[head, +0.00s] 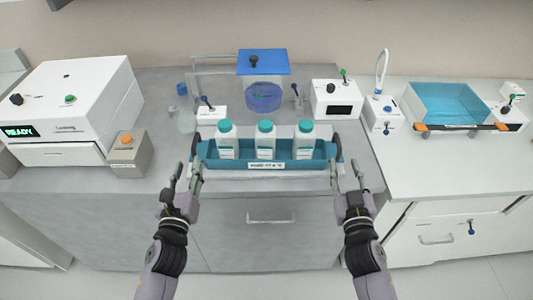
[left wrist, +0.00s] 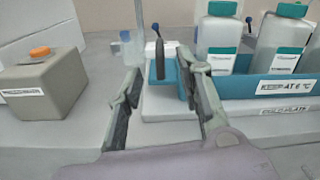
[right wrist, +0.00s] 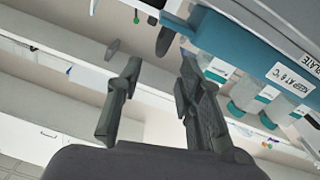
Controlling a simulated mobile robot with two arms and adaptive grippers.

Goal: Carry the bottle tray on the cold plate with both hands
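The teal bottle tray (head: 215,163) holds three white bottles with teal caps, upright in a row. It sits on the white cold plate (head: 300,183); labels on both show in the left wrist view, on the tray (left wrist: 250,87) and the plate (left wrist: 240,108). Dark handles stand at the tray's ends. My left gripper (head: 184,178) is open and empty in front of the left end; the left handle (left wrist: 159,58) shows beyond the gap between its fingers. My right gripper (head: 346,178) is open in front of the right end; the right handle (right wrist: 164,40) shows beyond its fingertips.
A grey box with an orange knob (head: 128,155) stands left of the tray, near a white READY machine (head: 70,105). Behind are a blue-lidded clear container (head: 263,80) and a white box (head: 337,98). A blue basin (head: 450,104) sits on the right counter.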

